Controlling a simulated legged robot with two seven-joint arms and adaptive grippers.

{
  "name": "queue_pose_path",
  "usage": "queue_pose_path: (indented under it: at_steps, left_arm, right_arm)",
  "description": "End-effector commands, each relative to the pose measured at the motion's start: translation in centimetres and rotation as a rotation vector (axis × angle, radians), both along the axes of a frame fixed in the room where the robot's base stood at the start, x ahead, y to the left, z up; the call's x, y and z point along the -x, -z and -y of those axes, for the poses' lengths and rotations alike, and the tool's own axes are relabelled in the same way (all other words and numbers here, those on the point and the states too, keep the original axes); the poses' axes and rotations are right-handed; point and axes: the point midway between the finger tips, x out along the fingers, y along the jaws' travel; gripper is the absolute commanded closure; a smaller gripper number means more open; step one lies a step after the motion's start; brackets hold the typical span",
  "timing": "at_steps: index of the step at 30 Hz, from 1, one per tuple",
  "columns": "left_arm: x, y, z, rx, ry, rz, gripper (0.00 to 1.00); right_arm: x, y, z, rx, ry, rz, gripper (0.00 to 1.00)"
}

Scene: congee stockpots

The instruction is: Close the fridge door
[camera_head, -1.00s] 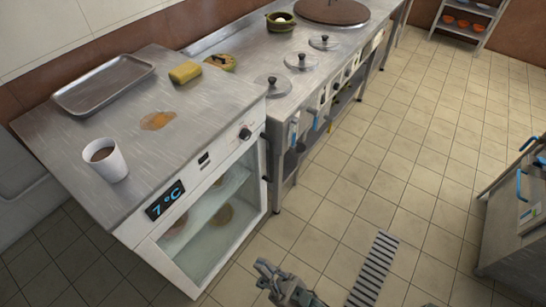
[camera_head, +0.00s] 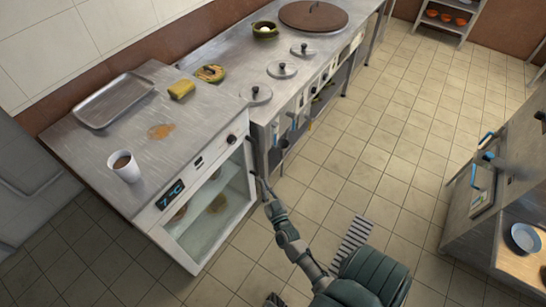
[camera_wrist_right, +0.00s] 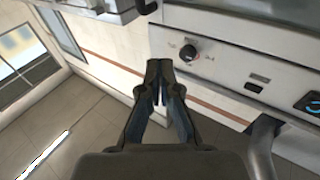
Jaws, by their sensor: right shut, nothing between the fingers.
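The fridge (camera_head: 160,238) stands at left under the steel counter, with a lit 7 °C display (camera_head: 170,195). Its glass-fronted door (camera_head: 210,210) looks flush or nearly flush with the front; I cannot tell if a small gap remains. Round items show dimly behind the glass. My right gripper (camera_head: 264,186) is shut and empty near the front's right edge. In the right wrist view its fingertips (camera_wrist_right: 159,72) meet, below the control knob (camera_wrist_right: 188,52), and a grey handle bar (camera_wrist_right: 262,150) shows at right. A small dark part at the head view's bottom edge may be my left gripper (camera_head: 275,299).
A tray (camera_head: 113,100), a yellow sponge (camera_head: 181,89) and a cup of brown drink (camera_head: 124,166) are on the counter. The stove (camera_head: 290,92) adjoins at right. A steel cabinet (camera_head: 475,225) stands far right. Tiled floor lies between, with a drain grate (camera_head: 354,238).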

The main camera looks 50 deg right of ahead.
Motion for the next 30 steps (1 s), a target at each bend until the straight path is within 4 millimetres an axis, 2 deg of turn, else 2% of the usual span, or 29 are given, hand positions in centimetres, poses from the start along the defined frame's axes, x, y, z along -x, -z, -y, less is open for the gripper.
queue_pose_path:
  at_steps: [1,3,6,8,11,17,24,30]
  left_arm:
    - [1.5,-0.4,-0.6,-0.021,-0.004,-0.077,0.06]
    - [3.5,0.6,-1.1,-0.043,-0.008,-0.177,0.06]
    - [5.0,1.5,-1.6,-0.059,-0.010,-0.254,0.06]
    - [5.3,1.8,-1.6,-0.061,-0.010,-0.265,0.06]
    - [4.8,1.9,-1.4,-0.055,-0.009,-0.239,0.06]
    - [2.4,1.1,-0.5,-0.022,-0.001,-0.104,0.06]
    - [-0.9,-1.1,0.9,0.037,0.009,0.122,0.06]
    - [-2.8,-3.3,1.7,0.079,0.014,0.289,0.06]
  right_arm:
    - [0.4,0.1,1.2,-0.018,0.026,-0.039,1.00]
    - [1.1,1.6,2.5,-0.038,0.050,-0.090,1.00]
    - [1.7,3.1,3.4,-0.052,0.068,-0.131,1.00]
    - [1.6,3.5,3.7,-0.055,0.071,-0.141,1.00]
    - [0.8,3.8,4.2,-0.056,0.072,-0.142,1.00]
    - [-2.5,3.9,6.1,-0.053,0.072,-0.140,1.00]
    - [-6.9,3.9,8.6,-0.053,0.071,-0.139,1.00]
    - [-9.3,3.8,9.9,-0.053,0.071,-0.140,1.00]
